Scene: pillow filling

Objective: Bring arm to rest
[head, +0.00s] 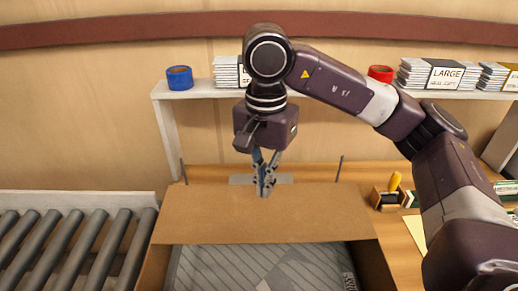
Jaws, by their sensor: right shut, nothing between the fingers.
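My right arm comes in from the lower right and bends over the workbench. My right gripper (265,187) points straight down in front of the raised back flap of an open cardboard box (265,218). Its fingers are together with nothing between them. In the box lies a grey, striped, flat item (235,268), apart from the gripper; its near part is cut off by the picture's bottom edge. My left gripper is not in the picture.
A roller conveyor (70,245) lies at the left. A shelf (200,92) behind holds blue tape (180,77), red tape (380,73) and stacks of labelled cards (444,75). A yellow-handled stamp (394,182) stands on the bench (398,235) at right.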

